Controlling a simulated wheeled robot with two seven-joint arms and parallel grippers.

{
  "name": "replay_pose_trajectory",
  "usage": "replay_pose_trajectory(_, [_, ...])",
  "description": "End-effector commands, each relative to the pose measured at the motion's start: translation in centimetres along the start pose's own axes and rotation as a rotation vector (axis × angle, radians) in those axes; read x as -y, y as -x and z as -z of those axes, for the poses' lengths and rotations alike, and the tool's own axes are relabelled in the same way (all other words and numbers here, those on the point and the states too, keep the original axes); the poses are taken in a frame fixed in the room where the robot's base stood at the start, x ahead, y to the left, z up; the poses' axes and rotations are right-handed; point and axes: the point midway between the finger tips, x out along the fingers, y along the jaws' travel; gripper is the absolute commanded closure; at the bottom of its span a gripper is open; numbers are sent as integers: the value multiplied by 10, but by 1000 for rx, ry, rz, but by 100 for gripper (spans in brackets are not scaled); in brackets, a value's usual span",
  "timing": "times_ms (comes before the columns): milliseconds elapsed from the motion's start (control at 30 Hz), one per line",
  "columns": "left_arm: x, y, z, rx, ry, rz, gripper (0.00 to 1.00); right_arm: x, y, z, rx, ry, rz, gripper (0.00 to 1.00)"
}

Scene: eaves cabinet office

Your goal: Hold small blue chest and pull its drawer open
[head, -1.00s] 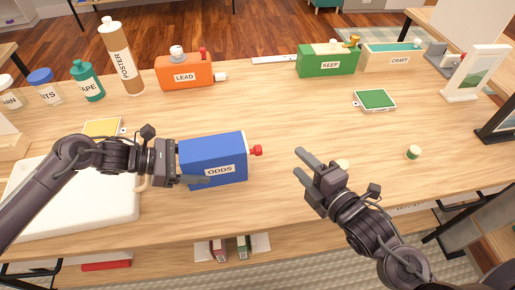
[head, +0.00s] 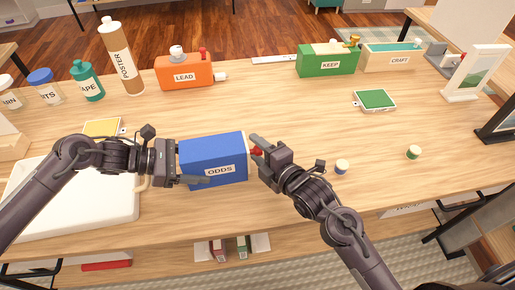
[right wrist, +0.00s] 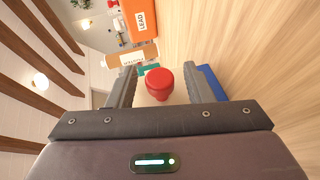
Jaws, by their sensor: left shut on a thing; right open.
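The small blue chest (head: 212,155), labelled ODDS, stands on the wooden table. My left gripper (head: 184,163) is shut on the chest at its left end. The chest's red knob (head: 257,150) is on its right end, on a pale drawer front that is mostly hidden. My right gripper (head: 257,157) is open with its fingers around the knob. In the right wrist view the red knob (right wrist: 159,81) sits between the two open fingers (right wrist: 160,88), with a gap on each side. A bit of the blue chest (right wrist: 211,83) shows beyond one finger.
An orange LEAD box (head: 184,71), a green KEEP box (head: 328,60) and a CRAFT box (head: 392,57) stand at the back. Two small round items (head: 342,167) (head: 413,152) and a green pad (head: 375,100) lie to the right. A white tray (head: 110,205) is under my left arm.

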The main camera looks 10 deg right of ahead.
Motion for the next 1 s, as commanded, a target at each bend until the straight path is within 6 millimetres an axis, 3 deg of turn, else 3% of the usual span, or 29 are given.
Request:
replay_pose_trajectory(367, [0, 0, 0, 0, 0, -1, 71, 0, -5, 0, 0, 1, 1, 55])
replay_pose_trajectory(700, [0, 0, 0, 0, 0, -1, 71, 0, -5, 0, 0, 1, 1, 99])
replay_pose_trajectory(1000, [0, 0, 0, 0, 0, -1, 71, 1, -2, -8, 2, 4, 2, 100])
